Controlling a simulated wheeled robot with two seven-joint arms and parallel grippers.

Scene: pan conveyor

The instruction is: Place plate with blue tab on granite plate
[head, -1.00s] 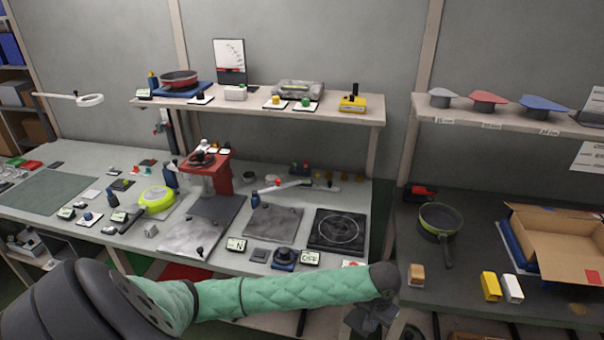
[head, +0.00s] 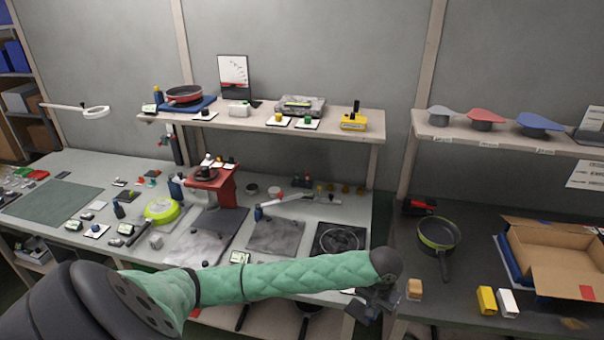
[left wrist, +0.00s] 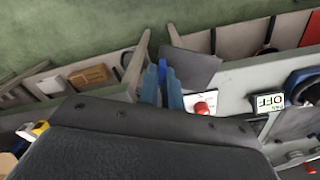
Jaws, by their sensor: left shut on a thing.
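My left gripper (left wrist: 163,88), with two blue fingers, is shut on the blue tab (left wrist: 168,74) of a thin dark grey plate (left wrist: 194,68). In the left wrist view the plate is beyond the fingertips, by the bench's front edge. In the head view my left gripper (head: 378,300) is at the gap between the two benches; the plate is hard to make out there. A speckled grey block (head: 300,104), granite-like, sits on the shelf. Grey marbled slabs (head: 275,236) lie on the bench; I cannot tell which is the granite plate. My right gripper is not in view.
A black hotplate (head: 340,237) is behind my left forearm. A red press-like stand (head: 226,185) rises mid-bench. On the right bench are a green-rimmed pan (head: 438,235), small blocks (head: 486,299) and an open cardboard box (head: 560,262). A red button (left wrist: 202,107) is near the plate.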

